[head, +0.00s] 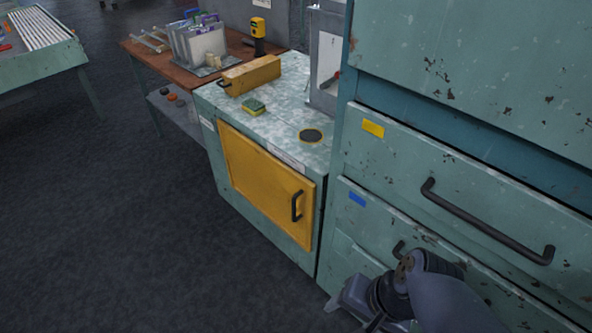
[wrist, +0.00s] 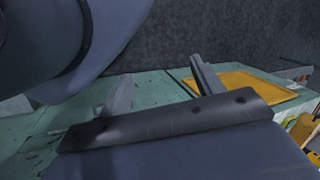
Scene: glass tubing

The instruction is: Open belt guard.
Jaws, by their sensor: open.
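The belt guard looks to be the yellow panel (head: 262,182) on the front of a green cabinet, in the middle of the head view. It appears shut, lying flat against the cabinet front. Its black bar handle (head: 297,206) is upright near the panel's right edge. Part of the yellow panel (wrist: 242,86) also shows in the wrist view, beyond the right finger. My gripper (wrist: 160,72) is open, with nothing between its fingers, and apart from the handle. In the head view my arm is at the lower right, in front of the drawers; the fingertips are not clear there.
A tall green drawer unit (head: 450,170) with black handles stands right of the cabinet. On the cabinet top (head: 285,115) are a yellow box (head: 251,75), a sponge (head: 253,107) and a round black disc (head: 311,136). The dark floor (head: 120,230) in front is clear.

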